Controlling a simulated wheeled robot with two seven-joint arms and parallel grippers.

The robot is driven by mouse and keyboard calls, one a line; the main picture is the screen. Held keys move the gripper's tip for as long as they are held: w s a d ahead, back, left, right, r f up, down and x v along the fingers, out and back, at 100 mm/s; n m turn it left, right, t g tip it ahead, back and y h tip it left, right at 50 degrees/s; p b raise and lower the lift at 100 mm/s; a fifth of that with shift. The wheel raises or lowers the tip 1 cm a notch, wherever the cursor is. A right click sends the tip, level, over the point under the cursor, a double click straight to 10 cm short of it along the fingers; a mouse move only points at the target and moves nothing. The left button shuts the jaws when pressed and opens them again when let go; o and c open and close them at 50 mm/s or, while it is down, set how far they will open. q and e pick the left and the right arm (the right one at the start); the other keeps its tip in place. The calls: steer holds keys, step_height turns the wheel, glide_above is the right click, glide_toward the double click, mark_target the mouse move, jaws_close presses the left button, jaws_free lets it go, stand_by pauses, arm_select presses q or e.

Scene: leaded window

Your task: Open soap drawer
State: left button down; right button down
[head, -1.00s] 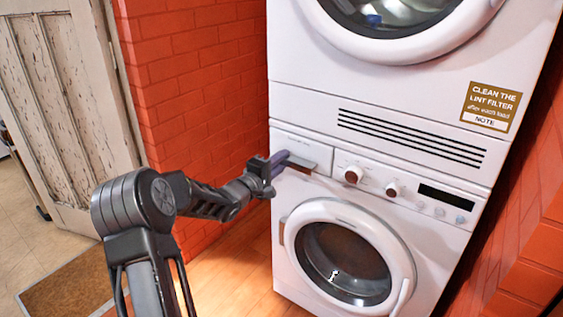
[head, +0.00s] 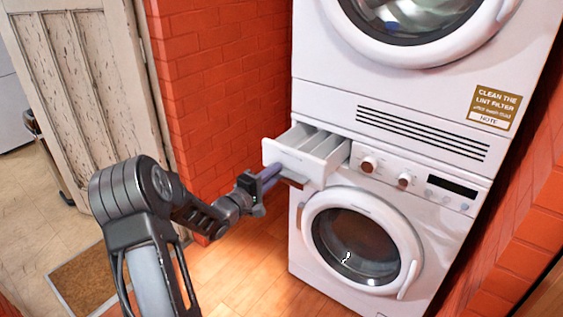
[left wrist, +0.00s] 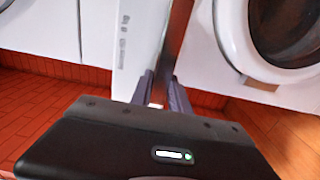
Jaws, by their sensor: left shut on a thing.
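The white soap drawer (head: 290,158) stands pulled out from the upper left of the lower washing machine (head: 318,240), with its inner compartments showing from above. My left gripper (head: 276,174) is at the lower edge of the drawer front and is shut on the drawer's handle. In the left wrist view its two purple-grey fingers (left wrist: 160,92) are on either side of a brownish strip at the drawer front (left wrist: 138,45). The exact contact is small in the head view. My right gripper is not in view.
The round washer door (head: 362,245) is shut below the drawer. A dryer (head: 420,85) is stacked above. A red brick wall (head: 225,90) stands to the left and another at the right. Wooden floor (head: 255,285) lies free in front.

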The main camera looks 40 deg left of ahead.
arm_select(q)
steer(key=shift+s+f, duration=0.4)
steer(key=shift+s, duration=0.35)
steer(key=shift+d, duration=0.1)
steer(key=c, duration=1.5)
jaws_free()
steer(key=shift+c, duration=0.2)
steer(key=shift+o, duration=1.1)
steer(key=shift+w+r, duration=0.1)
steer(key=shift+r, duration=0.05)
steer(key=s+p, duration=0.1)
steer(key=s, duration=0.6)
steer(key=shift+s, duration=0.4)
